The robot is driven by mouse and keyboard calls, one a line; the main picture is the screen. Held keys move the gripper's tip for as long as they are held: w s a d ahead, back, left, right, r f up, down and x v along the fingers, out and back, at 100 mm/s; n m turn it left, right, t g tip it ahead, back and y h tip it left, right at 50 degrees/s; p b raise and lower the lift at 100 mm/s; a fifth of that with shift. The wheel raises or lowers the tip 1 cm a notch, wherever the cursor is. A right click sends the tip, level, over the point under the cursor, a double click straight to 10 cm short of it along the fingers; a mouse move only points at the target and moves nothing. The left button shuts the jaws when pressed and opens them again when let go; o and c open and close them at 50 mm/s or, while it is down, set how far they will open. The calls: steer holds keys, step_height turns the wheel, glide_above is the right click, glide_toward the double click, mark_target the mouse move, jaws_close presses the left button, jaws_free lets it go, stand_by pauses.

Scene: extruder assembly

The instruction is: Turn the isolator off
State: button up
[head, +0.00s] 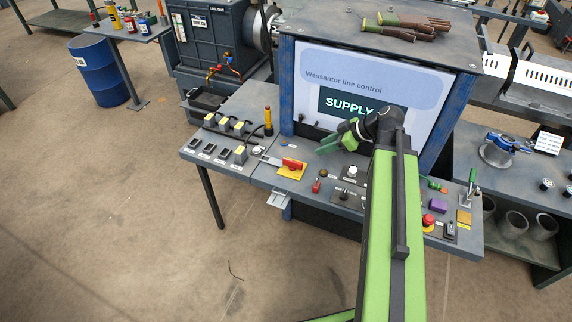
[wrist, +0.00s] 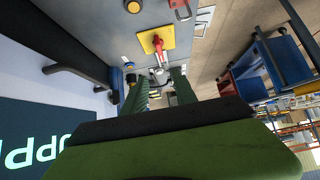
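The isolator (head: 292,164) is a red handle on a yellow plate, near the front of the grey console top, left of the screen. It also shows in the wrist view (wrist: 159,46), beyond my fingertips. In the head view its handle lies roughly sideways across the plate. My gripper (head: 322,146) is above the console, to the right of and behind the isolator, apart from it. In the wrist view the two green fingers (wrist: 156,76) are spread, with no object held between them. The screen (head: 360,100) reads "SUPPLY"; my arm hides the rest of that line.
Several black switches (head: 209,149) lie to the left. A small red control (head: 316,186), knobs and a red emergency button (head: 428,220) are to the right.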

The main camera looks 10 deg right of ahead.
mark_target(291, 160)
steer(key=b+x, duration=1.2)
steer(key=x, duration=0.5)
steer(key=shift+a+f, duration=0.1)
steer(key=shift+w+a, duration=0.1)
steer(key=shift+a, duration=0.05)
jaws_close()
stand_by(0.5)
